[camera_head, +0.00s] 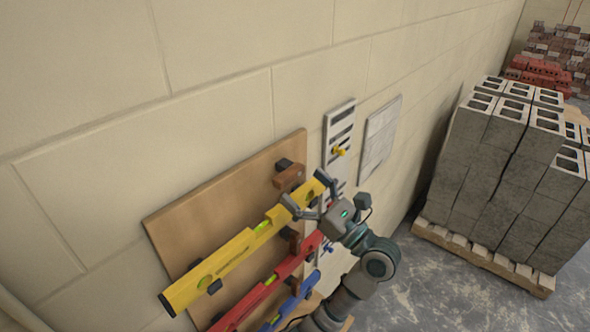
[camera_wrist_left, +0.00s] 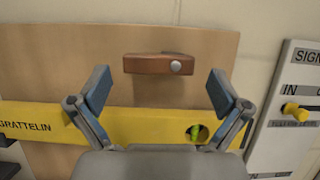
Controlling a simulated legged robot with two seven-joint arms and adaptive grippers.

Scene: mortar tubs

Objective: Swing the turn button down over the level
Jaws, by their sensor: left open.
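The yellow level (camera_head: 240,252) lies along the wooden board, and it also crosses the wrist view (camera_wrist_left: 150,126). The brown wooden turn button (camera_wrist_left: 158,64) sits just above the level, lying sideways, with a round silver screw at its right end. It does not cover the level. In the head view the turn button (camera_head: 289,177) shows near the board's top right. My left gripper (camera_head: 306,192) is open in front of the level's right part. In the wrist view its fingers (camera_wrist_left: 158,89) are spread wide, with the button between and beyond them. My right gripper is not seen.
A red level (camera_head: 262,292) and a blue level (camera_head: 290,303) hang below on the board (camera_head: 190,217). A second brown button (camera_head: 291,240) is by the red one. A white sign panel with a yellow knob (camera_head: 339,151) is right of the board. Grey blocks (camera_head: 500,160) stand on a pallet.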

